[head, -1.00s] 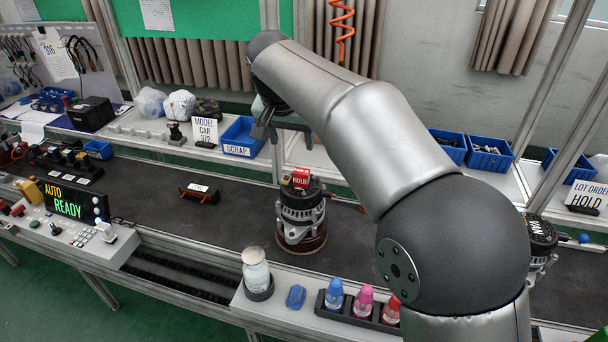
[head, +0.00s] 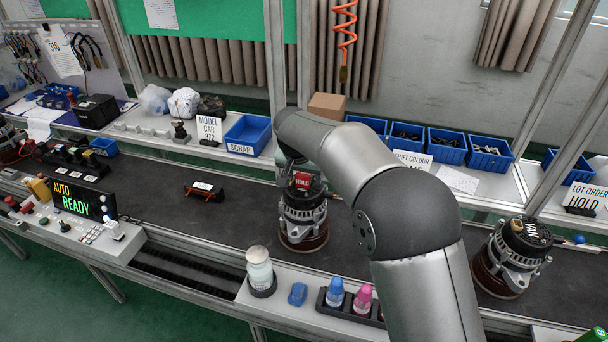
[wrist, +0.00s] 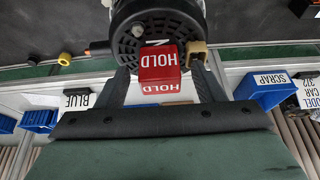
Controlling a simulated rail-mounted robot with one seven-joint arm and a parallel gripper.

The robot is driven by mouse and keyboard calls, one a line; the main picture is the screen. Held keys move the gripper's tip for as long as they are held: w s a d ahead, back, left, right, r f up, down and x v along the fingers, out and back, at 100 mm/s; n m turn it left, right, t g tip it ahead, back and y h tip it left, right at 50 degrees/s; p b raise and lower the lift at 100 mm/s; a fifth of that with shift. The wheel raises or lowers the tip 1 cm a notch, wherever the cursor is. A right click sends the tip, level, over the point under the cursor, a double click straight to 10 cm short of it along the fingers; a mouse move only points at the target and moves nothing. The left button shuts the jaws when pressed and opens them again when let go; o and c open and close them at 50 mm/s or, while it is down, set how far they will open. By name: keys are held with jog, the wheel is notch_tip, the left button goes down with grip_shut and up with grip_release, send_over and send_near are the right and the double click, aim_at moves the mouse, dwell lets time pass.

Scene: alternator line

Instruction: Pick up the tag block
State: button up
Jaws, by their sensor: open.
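The tag block is a red cube marked HOLD (head: 303,181), sitting on top of an alternator (head: 303,222) on the dark conveyor. My gripper (wrist: 161,73) is open, with one dark finger left and one right of the block and a visible gap on each side. How far the fingertips are above the alternator top is hard to tell. In the head view my wrist hides most of the gripper, just behind the block.
A second alternator (head: 512,257) stands on the conveyor at right. A white-capped bottle (head: 260,270) and coloured bottles (head: 335,292) stand on the front ledge. The blue SCRAP bin (head: 248,135) is on the back shelf. The belt left of the first alternator is mostly clear.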

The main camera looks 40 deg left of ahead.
jog(key=shift+w+a+f, duration=0.1)
jog(key=shift+w+f, duration=0.05)
jog(key=shift+f, duration=0.3)
jog(key=shift+c, duration=0.3)
jog(key=c, duration=1)
jog(key=shift+r, duration=0.1)
